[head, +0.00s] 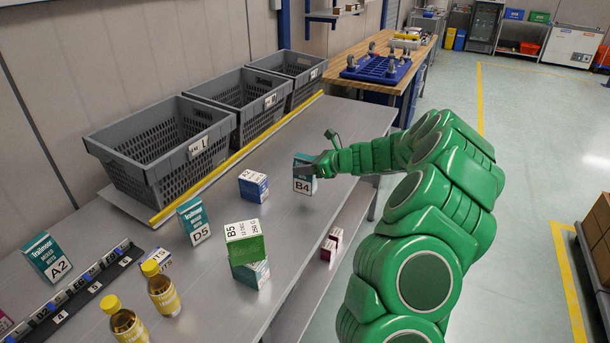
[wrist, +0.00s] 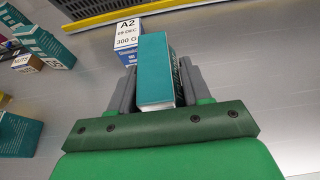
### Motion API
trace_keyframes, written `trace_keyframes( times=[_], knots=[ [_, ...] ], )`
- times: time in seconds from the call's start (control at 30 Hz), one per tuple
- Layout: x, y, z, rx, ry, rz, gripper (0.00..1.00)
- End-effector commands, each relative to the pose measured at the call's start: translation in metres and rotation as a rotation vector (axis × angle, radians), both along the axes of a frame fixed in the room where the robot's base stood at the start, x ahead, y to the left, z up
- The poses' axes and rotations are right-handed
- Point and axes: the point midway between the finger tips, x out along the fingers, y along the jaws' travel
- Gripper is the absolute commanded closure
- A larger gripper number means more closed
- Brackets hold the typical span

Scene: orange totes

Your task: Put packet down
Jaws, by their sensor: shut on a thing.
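A teal and white packet marked B4 (head: 304,185) is upright over the right part of the grey table (head: 335,120). My gripper (head: 317,167) is shut on it, reaching in from the right. In the wrist view the packet (wrist: 154,62) shows its teal side between the two grey fingers of my gripper (wrist: 158,88). I cannot tell whether its bottom touches the table. A blue and white box (head: 253,187) stands to its left; in the wrist view this box (wrist: 127,38), marked A2, appears just beyond the packet.
Two yellow-capped bottles (head: 163,290) are near the front. Grey crates (head: 168,150) line the back behind a yellow strip. Table surface around the packet is mostly clear.

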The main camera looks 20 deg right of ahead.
Motion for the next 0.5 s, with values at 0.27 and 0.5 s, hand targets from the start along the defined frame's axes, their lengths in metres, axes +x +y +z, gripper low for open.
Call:
trace_keyframes(
  times=[0.27,0.5],
  knots=[
    [0.007,-0.001,-0.01,-0.002,0.001,0.001,0.87],
    [0.007,0.0,-0.037,0.001,0.0,0.001,0.87]
  ],
)
